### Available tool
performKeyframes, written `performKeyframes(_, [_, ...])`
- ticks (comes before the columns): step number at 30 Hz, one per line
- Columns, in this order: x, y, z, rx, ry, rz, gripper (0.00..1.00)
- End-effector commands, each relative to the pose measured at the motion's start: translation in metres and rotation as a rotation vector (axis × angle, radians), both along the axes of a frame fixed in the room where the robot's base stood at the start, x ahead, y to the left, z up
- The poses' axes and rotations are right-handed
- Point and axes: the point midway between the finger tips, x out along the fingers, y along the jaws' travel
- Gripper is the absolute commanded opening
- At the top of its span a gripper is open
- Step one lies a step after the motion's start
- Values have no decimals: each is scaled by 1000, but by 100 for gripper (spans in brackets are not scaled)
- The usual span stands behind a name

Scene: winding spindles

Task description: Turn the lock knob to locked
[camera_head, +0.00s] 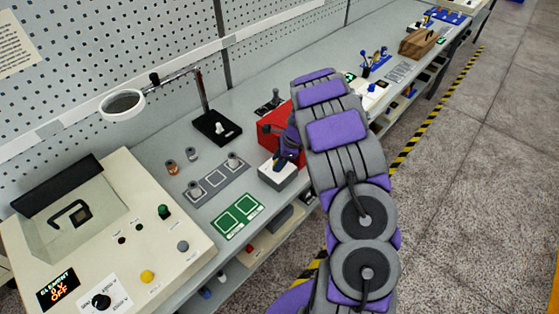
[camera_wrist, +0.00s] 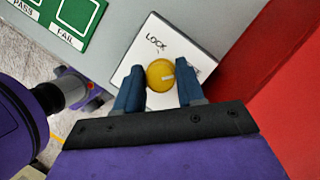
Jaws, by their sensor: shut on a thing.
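The lock knob (camera_wrist: 161,75) is a round yellow knob with a pale pointer mark on its face. It sits on a white plate marked LOCK (camera_wrist: 150,48), with other lettering on the right partly hidden. The pointer mark points to the right in the wrist view, away from the word LOCK. My gripper (camera_wrist: 158,84) is shut on the knob, one blue finger on each side. In the head view my gripper (camera_head: 286,160) is over the white box (camera_head: 277,176), and the knob is hidden there.
A red box (camera_head: 272,128) stands close behind the white box. A green PASS/FAIL mat (camera_head: 238,216) and a grey tray with spindles (camera_head: 216,184) lie to the left. A lamp-like magnifier (camera_head: 122,105) stands further back. A cream console (camera_head: 100,230) fills the lower left.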

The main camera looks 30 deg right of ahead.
Motion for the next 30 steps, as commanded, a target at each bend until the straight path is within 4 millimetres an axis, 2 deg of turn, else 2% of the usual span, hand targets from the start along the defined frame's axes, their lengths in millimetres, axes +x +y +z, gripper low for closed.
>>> performKeyframes(1, [-1, 1, 0, 6, 2, 2, 23])
performKeyframes(6, [-1, -3, -1, 11, 3, 2, 8])
performKeyframes(19, [0, -5, 0, 9, 2, 55, 8])
performKeyframes(30, [2, -7, 0, 13, 4, 328, 8])
